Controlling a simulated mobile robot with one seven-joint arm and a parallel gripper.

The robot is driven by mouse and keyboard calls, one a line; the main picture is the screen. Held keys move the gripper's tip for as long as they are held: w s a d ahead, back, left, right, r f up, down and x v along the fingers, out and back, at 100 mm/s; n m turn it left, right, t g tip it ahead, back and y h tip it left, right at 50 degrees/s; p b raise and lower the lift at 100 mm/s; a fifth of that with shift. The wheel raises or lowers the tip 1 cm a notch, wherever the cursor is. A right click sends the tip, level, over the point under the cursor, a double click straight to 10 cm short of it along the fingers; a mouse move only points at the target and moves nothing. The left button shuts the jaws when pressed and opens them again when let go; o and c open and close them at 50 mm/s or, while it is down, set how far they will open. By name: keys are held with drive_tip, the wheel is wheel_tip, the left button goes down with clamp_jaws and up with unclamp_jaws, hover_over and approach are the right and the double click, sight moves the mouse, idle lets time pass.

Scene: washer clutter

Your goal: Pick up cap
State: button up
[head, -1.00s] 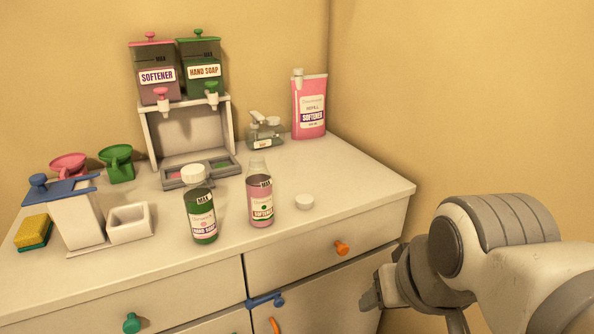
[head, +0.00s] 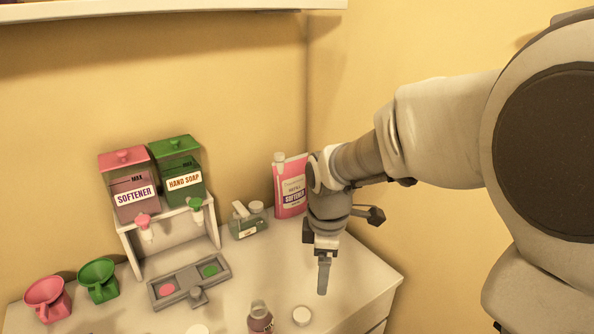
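A small round white cap (head: 301,316) lies on the counter near the bottom of the head view, just right of an uncapped softener bottle (head: 260,320). Another white cap (head: 198,329) shows at the bottom edge, where the hand soap bottle stands; that bottle is cut off. My gripper (head: 323,284) points down above the counter, up and to the right of the loose cap and apart from it in the picture. Its fingers are seen edge-on as one narrow shape, so their opening is hidden. Nothing shows between them.
A dispenser stand with a softener tank (head: 130,188) and a hand soap tank (head: 178,172) stands at the back. A grey tray (head: 188,283) lies before it. Pink (head: 46,298) and green (head: 98,280) funnels are left. A clear bottle (head: 248,220) and pink refill pouch (head: 289,190) stand behind my gripper.

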drive_tip(key=w+a+n+g+p, duration=0.1)
drive_tip(key=w+a+n+p, duration=0.2)
drive_tip(key=n+p, duration=0.25)
drive_tip(key=p, duration=0.1)
hover_over(302, 314)
drive_tip(key=f, duration=1.2)
drive_tip(key=shift+w+a, duration=0.2)
drive_tip(key=shift+w, duration=0.1)
drive_tip(key=f, duration=0.1)
drive_tip(key=f+p, duration=0.1)
drive_tip(key=f, duration=0.2)
drive_tip(key=shift+s+d+f, duration=0.2)
drive_tip(key=shift+s+d, duration=0.05)
drive_tip(key=shift+s, duration=0.1)
drive_tip(key=shift+f, duration=0.5)
drive_tip(key=shift+c, duration=0.3)
clamp_jaws()
